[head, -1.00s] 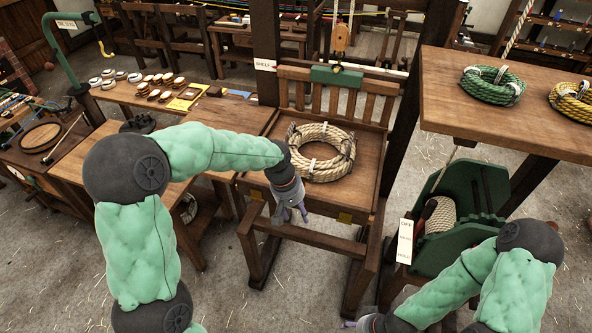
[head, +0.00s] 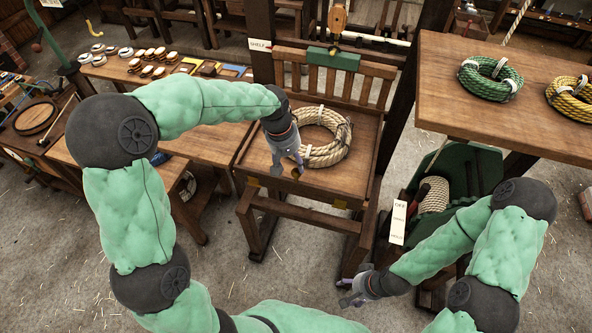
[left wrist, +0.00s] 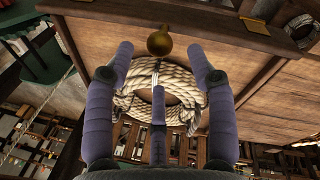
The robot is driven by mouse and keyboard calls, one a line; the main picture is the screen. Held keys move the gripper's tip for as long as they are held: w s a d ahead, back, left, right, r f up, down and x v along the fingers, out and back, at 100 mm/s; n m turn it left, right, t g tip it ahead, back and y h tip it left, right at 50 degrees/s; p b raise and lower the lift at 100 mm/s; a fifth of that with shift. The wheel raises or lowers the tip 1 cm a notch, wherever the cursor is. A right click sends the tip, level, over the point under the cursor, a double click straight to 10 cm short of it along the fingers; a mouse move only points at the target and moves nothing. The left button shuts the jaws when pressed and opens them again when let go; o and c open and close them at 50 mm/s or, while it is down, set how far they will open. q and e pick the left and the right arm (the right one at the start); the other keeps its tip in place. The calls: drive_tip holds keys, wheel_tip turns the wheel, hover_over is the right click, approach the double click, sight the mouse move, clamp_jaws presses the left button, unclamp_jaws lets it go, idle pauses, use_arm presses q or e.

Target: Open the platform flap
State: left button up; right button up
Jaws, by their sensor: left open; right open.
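The wooden platform (head: 345,182) has a slatted back and carries a coil of tan rope (head: 335,155). Brass plates (head: 340,204) show along its front edge, where I take the flap to be; it looks closed. One brass plate (left wrist: 255,25) also shows in the left wrist view. A round brass knob (left wrist: 159,43) stands near that edge, just beyond my left fingertips. My left gripper (head: 287,173) is open and empty, above the front of the platform; its fingers frame the rope in the wrist view. My right gripper (head: 348,293) is open and low, right of the platform legs.
A bench (head: 200,113) with small items stands left of the platform. A table (head: 530,122) with green and yellow rope coils is at the right. A green winch (head: 460,170) stands below it. Dark posts flank the platform. The floor in front is clear.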

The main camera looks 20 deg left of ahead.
sight(295, 169)
use_arm(q)
drive_tip(key=f, duration=0.2)
drive_tip(key=w+f, duration=0.1)
drive_tip(key=f, duration=0.1)
drive_tip(key=d+f, duration=0.1)
drive_tip(key=shift+w+f+p, duration=0.2)
drive_tip(key=shift+f+p, duration=0.2)
drive_tip(key=shift+s+f, duration=0.2)
drive_tip(key=shift+f, duration=0.25)
drive_tip(key=shift+w+d+f, duration=0.1)
clamp_jaws()
